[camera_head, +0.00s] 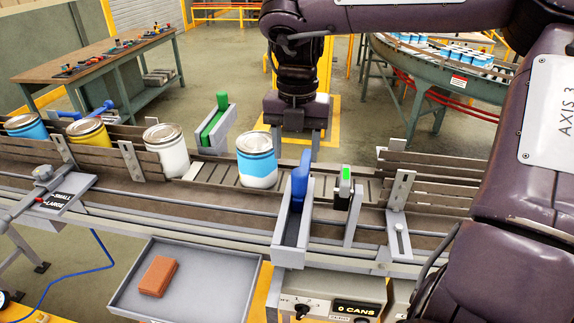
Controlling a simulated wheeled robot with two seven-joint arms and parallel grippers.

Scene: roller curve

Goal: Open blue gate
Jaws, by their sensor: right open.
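The blue gate (301,180) is an upright blue piece in a grey channel bracket (291,235) at the conveyor's near side. A can with a blue and white body (257,168) stands on the rollers just left of it. My right gripper (297,142) is behind the conveyor, fingers pointing down. It is open and empty, with a gap between its fingers, apart from the blue gate in the picture. My left gripper is not in view.
A green gate (213,121) stands in a grey bracket at the far side. White (167,150), yellow (90,137) and blue (26,128) cans line up to the left. A sensor post with a green light (345,183) stands right of the blue gate. A tray (207,285) holds an orange block (158,276).

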